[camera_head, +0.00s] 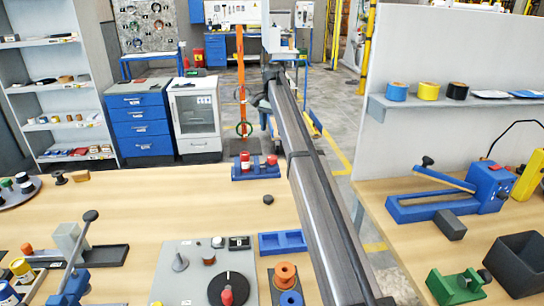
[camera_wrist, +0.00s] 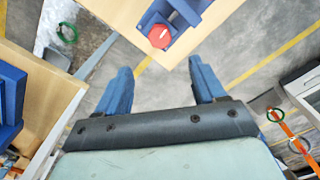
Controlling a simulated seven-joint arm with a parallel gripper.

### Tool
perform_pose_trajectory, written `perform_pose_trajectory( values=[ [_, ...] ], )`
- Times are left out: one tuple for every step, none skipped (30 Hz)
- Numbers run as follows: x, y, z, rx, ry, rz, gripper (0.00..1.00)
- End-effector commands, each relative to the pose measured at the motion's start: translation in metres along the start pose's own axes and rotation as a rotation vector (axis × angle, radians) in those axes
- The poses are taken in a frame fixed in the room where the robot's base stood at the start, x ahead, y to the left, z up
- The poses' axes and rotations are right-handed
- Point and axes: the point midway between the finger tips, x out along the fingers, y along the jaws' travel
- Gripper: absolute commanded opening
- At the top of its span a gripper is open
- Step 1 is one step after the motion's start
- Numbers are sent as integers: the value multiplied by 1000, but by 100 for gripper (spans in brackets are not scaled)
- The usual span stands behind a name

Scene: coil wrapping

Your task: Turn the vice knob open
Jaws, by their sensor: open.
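In the wrist view a red round knob (camera_wrist: 159,36) sits on a blue vice (camera_wrist: 180,18) at the table's edge. My gripper (camera_wrist: 160,68) is open and empty, its two blue fingers spread apart. The knob shows beyond the fingertips, roughly in line with the gap between them, and does not touch them. My gripper cannot be made out clearly in the head view, at the far end of my arm.
A second table with a green vice (camera_head: 455,287) is at the right. Open floor lies beyond the table edge.

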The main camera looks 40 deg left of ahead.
Motion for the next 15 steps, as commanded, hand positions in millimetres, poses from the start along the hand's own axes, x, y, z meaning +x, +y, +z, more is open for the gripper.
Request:
perform_pose_trajectory(
  values=[
    [8, 1, 1, 1, -1, 1, 69],
    [12, 1, 1, 1, -1, 1, 69],
    [18, 1, 1, 1, -2, 1, 69],
    [23, 1, 1, 1, -1, 1, 69],
    [29, 1, 1, 1, -1, 0, 69],
    [36, 1, 1, 2, -1, 0, 69],
    [42, 1, 1, 2, -1, 0, 69],
    [47, 1, 1, 2, -2, 1, 69],
    [54, 1, 1, 2, -2, 0, 69],
    [59, 1, 1, 2, -1, 0, 69],
    [64, 1, 1, 2, -1, 0, 69],
    [72, 1, 1, 2, -1, 0, 69],
    [77, 1, 1, 2, -1, 0, 69],
    [82, 1, 1, 2, -1, 0, 69],
    [88, 1, 1, 2, -1, 0, 69]
  ],
)
